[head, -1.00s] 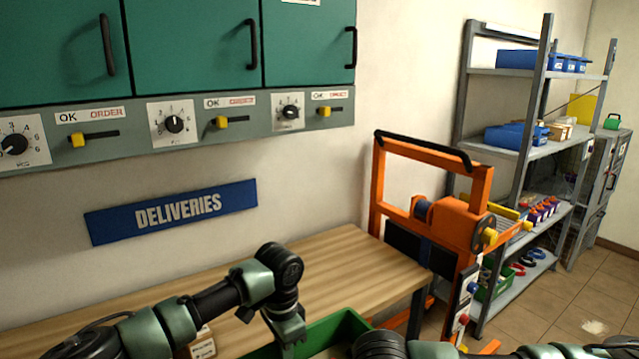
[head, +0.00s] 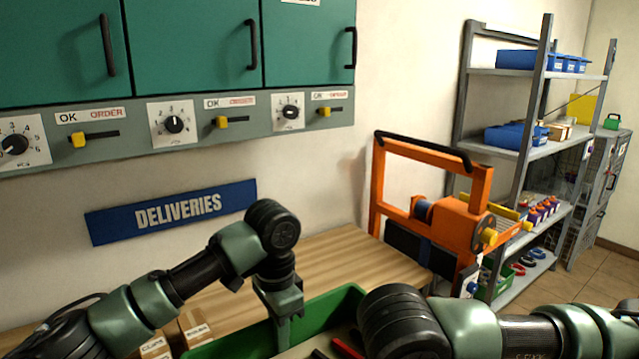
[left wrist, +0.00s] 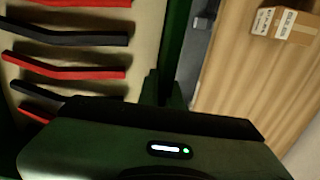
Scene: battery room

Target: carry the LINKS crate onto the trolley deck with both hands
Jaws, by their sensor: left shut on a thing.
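The green crate (head: 335,305) is at the bottom of the head view, partly cut off by the frame edge. Red and black bars lie in it, clearest in the left wrist view (left wrist: 65,62). No LINKS label shows. My left gripper (head: 286,318) points down and is shut on the crate's wall, which also shows in the left wrist view (left wrist: 176,45). My right arm crosses the lower right, and its gripper is hidden. The orange trolley (head: 455,225) with a black handle stands beyond the table's right end; I cannot make out its deck.
The wooden table (head: 335,255) is by the wall, with small cardboard boxes (head: 196,325) left of the crate. Grey shelves (head: 540,150) with blue bins stand behind the trolley at the right. Floor (head: 535,280) shows at the lower right.

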